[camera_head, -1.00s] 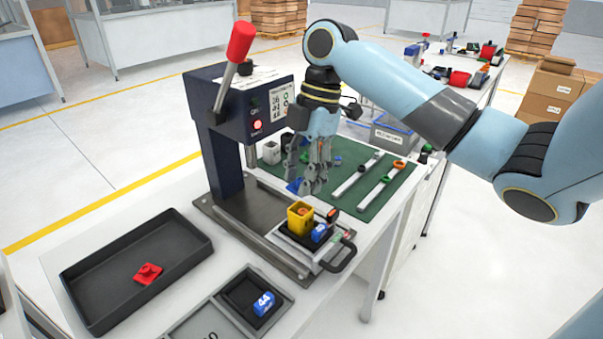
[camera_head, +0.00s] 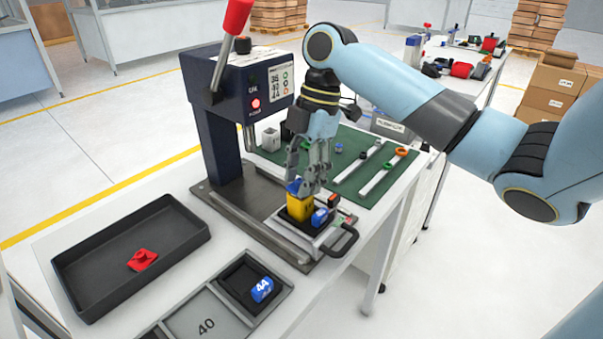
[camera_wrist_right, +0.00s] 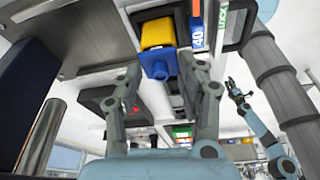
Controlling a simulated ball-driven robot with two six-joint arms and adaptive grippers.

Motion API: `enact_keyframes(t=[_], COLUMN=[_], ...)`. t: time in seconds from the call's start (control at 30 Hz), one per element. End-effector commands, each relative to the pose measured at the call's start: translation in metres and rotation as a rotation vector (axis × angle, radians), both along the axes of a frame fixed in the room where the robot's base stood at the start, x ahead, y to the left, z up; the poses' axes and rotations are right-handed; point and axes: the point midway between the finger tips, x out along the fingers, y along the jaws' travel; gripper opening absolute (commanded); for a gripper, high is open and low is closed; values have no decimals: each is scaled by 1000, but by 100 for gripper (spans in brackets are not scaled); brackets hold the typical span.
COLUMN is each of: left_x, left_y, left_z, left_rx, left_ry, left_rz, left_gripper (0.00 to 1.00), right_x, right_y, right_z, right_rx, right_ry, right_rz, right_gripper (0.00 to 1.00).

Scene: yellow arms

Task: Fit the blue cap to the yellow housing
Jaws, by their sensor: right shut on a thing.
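The yellow housing (camera_head: 299,207) stands in the black fixture on the press's sliding plate. My right gripper (camera_head: 306,182) is directly above it, pointing down, shut on the blue cap (camera_head: 293,186). The cap is at the housing's top; I cannot tell whether it is seated or just above. In the right wrist view the blue cap (camera_wrist_right: 158,64) lies between the fingertips, in front of the yellow housing (camera_wrist_right: 157,32). A small light-blue arm with a dark gripper (camera_wrist_right: 235,90) shows there, probably my left; its jaws are too small to read.
A blue block (camera_head: 321,217) sits beside the housing, near the plate's black handle (camera_head: 346,242). The press (camera_head: 222,120) with its red-tipped lever rises behind left. A black tray (camera_head: 75,290) holds a red part (camera_head: 142,260). A blue "44" block (camera_head: 262,290) lies in a grey tray (camera_head: 180,322).

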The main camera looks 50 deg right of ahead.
Motion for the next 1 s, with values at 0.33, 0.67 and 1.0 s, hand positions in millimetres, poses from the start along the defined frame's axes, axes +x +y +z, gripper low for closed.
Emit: enact_keyframes(t=[0.33,0.67,1.0], left_x=[0,0,-2], left_y=[0,0,0], left_z=[-1,-1,-1], left_rx=[0,0,0], left_ry=[0,0,2], left_rz=[0,0,0], left_gripper=[34,34,34], right_x=[0,0,1], right_y=[0,0,-5], right_z=[-4,-4,12], right_rx=[0,0,-2], right_ry=[0,0,-4], right_rz=[0,0,1], right_gripper=[25,66,66])
